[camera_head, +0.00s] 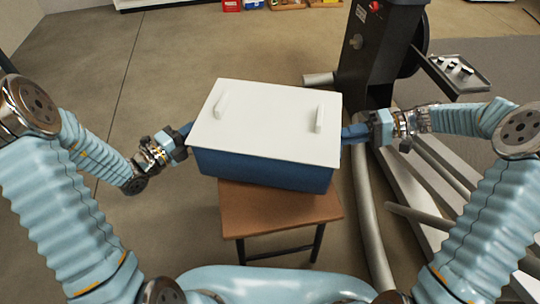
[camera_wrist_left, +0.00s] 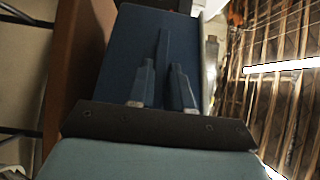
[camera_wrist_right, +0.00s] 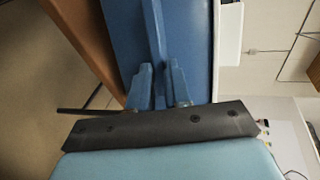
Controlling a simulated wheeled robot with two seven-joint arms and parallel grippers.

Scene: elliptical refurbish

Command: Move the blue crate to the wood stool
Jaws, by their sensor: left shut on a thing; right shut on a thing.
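The blue crate (camera_head: 262,170) has a white lid (camera_head: 265,125) with two raised handles. It is over the wood stool (camera_head: 280,212), whose brown seat shows in front of and below it. In both wrist views the stool edge (camera_wrist_right: 85,35) lies close along the crate's bottom; I cannot tell whether they touch. My left gripper (camera_head: 186,131) is shut on the crate's left side, with its fingers on a thin blue part (camera_wrist_left: 163,55). My right gripper (camera_head: 352,133) is shut on the matching part (camera_wrist_right: 154,30) on the right side. The crate looks about level.
A dark machine (camera_head: 375,55) with a small tray (camera_head: 460,72) stands at the back right. Its pale beams and pipes (camera_head: 367,205) run along the floor beside the stool. Small coloured boxes (camera_head: 232,5) sit at the far back. The floor at left is clear.

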